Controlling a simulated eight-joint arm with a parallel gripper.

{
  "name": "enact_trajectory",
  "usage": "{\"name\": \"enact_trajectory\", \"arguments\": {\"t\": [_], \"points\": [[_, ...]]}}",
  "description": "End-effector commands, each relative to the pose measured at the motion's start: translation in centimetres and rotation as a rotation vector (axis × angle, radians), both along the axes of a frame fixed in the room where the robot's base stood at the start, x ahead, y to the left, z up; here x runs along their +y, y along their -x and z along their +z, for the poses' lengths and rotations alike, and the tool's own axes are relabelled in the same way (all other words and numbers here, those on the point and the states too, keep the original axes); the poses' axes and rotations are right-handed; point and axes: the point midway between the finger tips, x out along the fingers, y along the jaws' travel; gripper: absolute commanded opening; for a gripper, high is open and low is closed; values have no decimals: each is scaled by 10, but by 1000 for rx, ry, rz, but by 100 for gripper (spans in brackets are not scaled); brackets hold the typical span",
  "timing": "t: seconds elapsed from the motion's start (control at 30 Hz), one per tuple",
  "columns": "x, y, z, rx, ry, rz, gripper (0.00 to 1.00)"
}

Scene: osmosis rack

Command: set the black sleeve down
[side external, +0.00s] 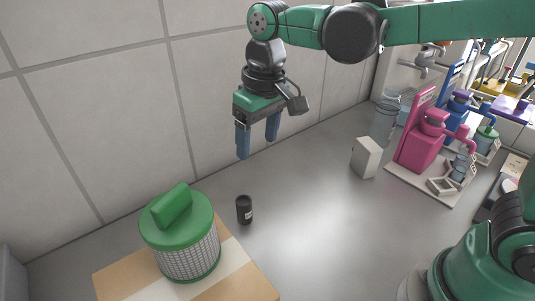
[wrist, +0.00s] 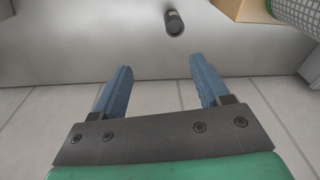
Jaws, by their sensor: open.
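The sleeve also shows at the top of the wrist view (wrist: 174,22). My gripper (side external: 258,148) is open, with two blue fingers pointing down, and is empty. It is well above the surface and apart from the sleeve. In the wrist view the gripper (wrist: 160,78) has a wide gap between its fingers, and the sleeve lies beyond the tips.
A white box (side external: 366,157) and a pink apparatus (side external: 423,147) stand to the right. A tiled wall (side external: 98,90) rises behind. The surface between sleeve and white box is clear.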

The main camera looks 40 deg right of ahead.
Motion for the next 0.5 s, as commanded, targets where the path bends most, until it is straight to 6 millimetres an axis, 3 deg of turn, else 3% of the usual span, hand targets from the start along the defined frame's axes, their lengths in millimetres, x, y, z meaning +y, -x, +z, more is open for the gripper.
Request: {"name": "enact_trajectory", "arguments": {"t": [0.2, 0.5], "points": [[-54, 38, -1, -249, -36, -88, 69], [-89, 68, -21, -476, -28, -155, 69]]}}
